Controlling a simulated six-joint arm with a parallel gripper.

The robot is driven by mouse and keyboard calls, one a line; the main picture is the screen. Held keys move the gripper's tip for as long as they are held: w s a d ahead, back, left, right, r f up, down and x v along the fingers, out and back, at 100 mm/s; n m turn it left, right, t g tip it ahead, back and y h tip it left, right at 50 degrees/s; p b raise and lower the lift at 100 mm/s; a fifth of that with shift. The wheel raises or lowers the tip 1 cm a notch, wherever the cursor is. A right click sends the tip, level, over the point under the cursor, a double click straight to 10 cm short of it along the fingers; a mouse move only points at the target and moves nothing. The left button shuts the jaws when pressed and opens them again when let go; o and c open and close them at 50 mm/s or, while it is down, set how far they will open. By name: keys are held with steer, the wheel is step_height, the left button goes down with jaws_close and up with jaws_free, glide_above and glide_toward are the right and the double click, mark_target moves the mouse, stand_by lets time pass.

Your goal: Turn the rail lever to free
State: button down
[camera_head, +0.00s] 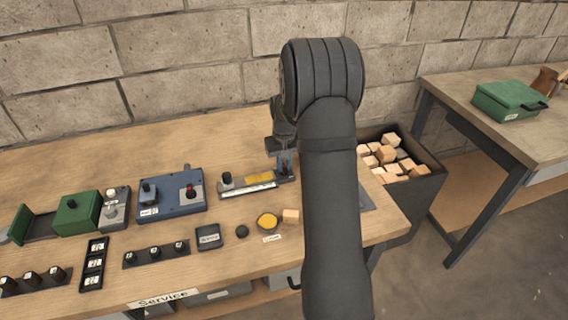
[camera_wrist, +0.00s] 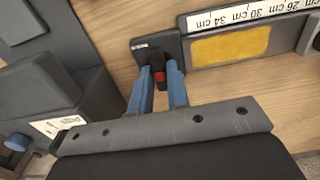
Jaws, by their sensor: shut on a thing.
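The rail (camera_head: 240,190) lies on the workbench, with a yellow strip and a centimetre scale; it also shows at the top right of the wrist view (camera_wrist: 280,33). The rail lever (camera_wrist: 157,62) is a dark handle with a red mark, on a dark block (camera_wrist: 172,43) at the rail's end. My gripper (camera_wrist: 158,72) has its two blue fingers on either side of the lever and is shut on it. In the head view my gripper (camera_head: 285,163) is at the rail's right end, and my arm partly hides it. The lever's exact setting cannot be read.
A blue box with knobs (camera_head: 176,203) and a green box (camera_head: 76,215) stand left of the rail. A dark bin (camera_head: 423,184) of blocks stands right, past the bench edge.

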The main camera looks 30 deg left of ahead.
mark_target(284, 166)
steer(key=c, duration=1.4)
jaws_free()
step_height(284, 166, up, 18)
steer(key=shift+f, duration=0.2)
steer(key=shift+f, duration=0.2)
step_height(284, 166, down, 17)
steer(key=shift+f, duration=0.1)
